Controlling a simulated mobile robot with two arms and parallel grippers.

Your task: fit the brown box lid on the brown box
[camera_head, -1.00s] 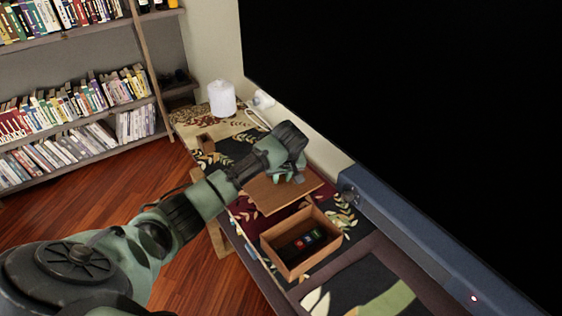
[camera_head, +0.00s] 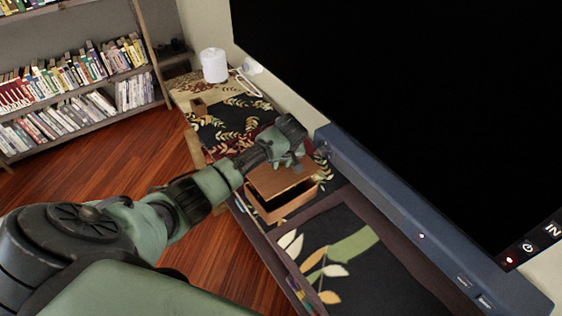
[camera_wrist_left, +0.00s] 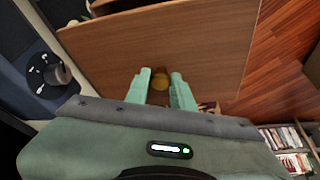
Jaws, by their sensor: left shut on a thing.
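The brown box lid (camera_head: 274,181) is a flat wooden panel. My left gripper (camera_head: 288,163) is shut on it from above, and in the left wrist view the fingers (camera_wrist_left: 160,88) close around a small round knob on the lid (camera_wrist_left: 200,48). The lid is over the brown box (camera_head: 292,208), covering much of its opening. Part of the box's inside shows below the lid's near edge, so the lid is not flush with the rim there. Contact between lid and box at the far side is hidden. My right gripper is not in view.
The box stands on a narrow patterned surface (camera_head: 325,250) beside a large dark screen (camera_head: 400,100) with a blue-grey bar (camera_head: 400,215). A small brown block (camera_head: 198,107) and a white canister (camera_head: 214,66) are farther back. Bookshelves stand at the left.

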